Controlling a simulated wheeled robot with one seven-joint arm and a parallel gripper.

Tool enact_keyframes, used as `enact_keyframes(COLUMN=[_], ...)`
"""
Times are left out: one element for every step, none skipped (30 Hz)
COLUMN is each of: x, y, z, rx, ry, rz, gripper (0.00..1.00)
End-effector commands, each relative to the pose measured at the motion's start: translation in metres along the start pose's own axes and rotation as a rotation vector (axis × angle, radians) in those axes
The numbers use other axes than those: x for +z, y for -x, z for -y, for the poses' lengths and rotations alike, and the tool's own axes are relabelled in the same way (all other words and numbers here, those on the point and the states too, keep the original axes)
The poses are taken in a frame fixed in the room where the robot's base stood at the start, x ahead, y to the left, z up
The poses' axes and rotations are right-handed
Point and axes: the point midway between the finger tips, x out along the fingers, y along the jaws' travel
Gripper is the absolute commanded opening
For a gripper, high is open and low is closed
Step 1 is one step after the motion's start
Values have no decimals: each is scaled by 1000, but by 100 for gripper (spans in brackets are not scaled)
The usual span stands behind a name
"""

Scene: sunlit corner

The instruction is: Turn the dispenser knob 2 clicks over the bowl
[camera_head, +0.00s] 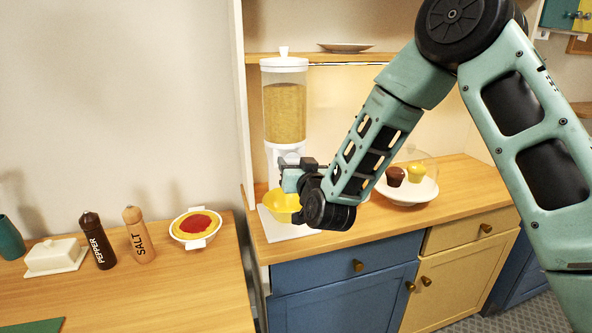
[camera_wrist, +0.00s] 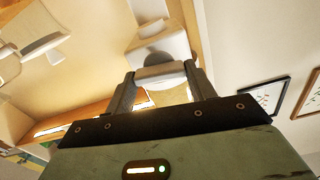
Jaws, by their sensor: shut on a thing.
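The dispenser (camera_head: 285,108) stands on the wooden counter, a clear canister of golden grain with a white lid and white lower body. My gripper (camera_head: 298,163) is at the front of its lower body, and my wrist hides part of it. In the wrist view my gripper (camera_wrist: 161,78) is shut on the pale dispenser knob (camera_wrist: 160,74), one finger on each side. The white dispenser body (camera_wrist: 158,38) shows behind the knob. The yellow bowl (camera_head: 280,205) sits on the white base (camera_head: 285,231) below the knob. My wrist covers its right side, and its contents cannot be made out.
A plate (camera_head: 410,197) with two cupcakes under a clear dome stands to the right. A shelf (camera_head: 340,58) with a dish is above. On the left counter are a pie dish (camera_head: 196,242), salt mill (camera_head: 138,235), pepper mill (camera_head: 98,241) and butter dish (camera_head: 54,257).

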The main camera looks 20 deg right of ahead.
Motion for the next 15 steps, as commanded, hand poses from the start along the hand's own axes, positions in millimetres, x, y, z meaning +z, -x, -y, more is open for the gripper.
enact_keyframes(x=[4, 4, 4, 4, 5, 5, 5, 5, 5, 5, 5, 5, 5, 5, 6], y=[0, 0, 0, 0, 0, 0, 0, 0, 0, 0, 0, 0, 0, 0, 0], z=[-1, -1, -2, -2, -2, -2, -2, -2, -2, -2, -2, -3, -3, -3, -3], rx=[0, 0, 0, 0, 0, 0, 0, 0, -1, -1, 0, 0, 0, 0, 0], ry=[-34, -57, -91, -118, -146, -184, -213, -242, -280, -308, -337, -375, -403, -432, -470], rz=[-4, -4, -4, -5, -5, -4, -5, -5, -4, -5, -5, -5, -4, -5, -4], gripper=[32, 32, 32, 32, 32, 32, 32, 32, 32, 32, 32, 32, 32, 32, 32])
